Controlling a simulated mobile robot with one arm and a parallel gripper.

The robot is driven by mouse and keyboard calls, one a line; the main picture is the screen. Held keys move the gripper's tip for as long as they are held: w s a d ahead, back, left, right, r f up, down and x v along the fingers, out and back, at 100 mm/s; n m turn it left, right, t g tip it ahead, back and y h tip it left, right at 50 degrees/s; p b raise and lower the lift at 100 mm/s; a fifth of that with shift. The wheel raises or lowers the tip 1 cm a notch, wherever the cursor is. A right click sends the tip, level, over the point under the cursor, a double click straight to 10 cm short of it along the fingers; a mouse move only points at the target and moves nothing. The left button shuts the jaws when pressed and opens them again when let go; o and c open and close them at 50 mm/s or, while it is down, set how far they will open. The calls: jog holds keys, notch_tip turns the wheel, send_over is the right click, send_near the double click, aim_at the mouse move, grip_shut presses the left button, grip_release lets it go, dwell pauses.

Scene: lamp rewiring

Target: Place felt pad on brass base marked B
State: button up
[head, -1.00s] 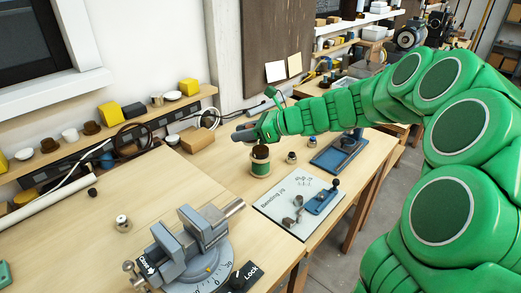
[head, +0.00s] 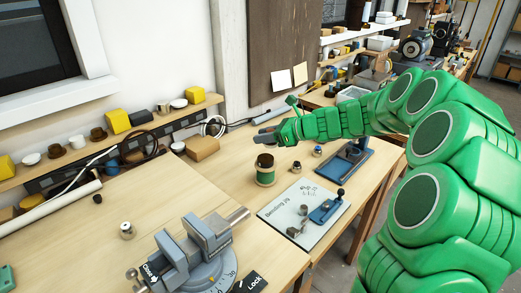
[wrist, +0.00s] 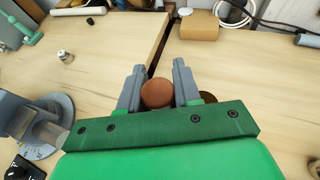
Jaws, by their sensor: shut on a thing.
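My gripper (head: 262,138) is shut on a round, reddish-brown disc, which looks like the felt pad (wrist: 157,94) between its fingers in the wrist view. The gripper is in the air above the bench, just above and behind a green-banded round holder (head: 265,177) with a dark brown top. Small metal pieces that may be brass bases stand on the bench: one at the left (head: 127,230), also in the wrist view (wrist: 65,57), and two right of the holder (head: 293,166) (head: 317,151). I cannot read a B on any of them.
A grey vise (head: 195,255) stands at the front. A white bending jig board (head: 300,215) and a blue fixture (head: 345,160) lie at the right. A cardboard box (head: 202,148) sits at the back. The bench left of the vise is mostly clear.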

send_over(260, 156)
jog(key=s, duration=0.2)
jog(key=f, duration=0.5)
jog(key=shift+w+d+f, duration=0.1)
jog(key=shift+d, duration=0.1)
jog(key=shift+w+a+f, duration=0.15)
jog(key=shift+w+f, duration=0.6)
jog(key=shift+f, duration=1.65)
jog(key=shift+f, duration=0.1)
jog(key=o, duration=1)
jog(key=shift+o, duration=0.2)
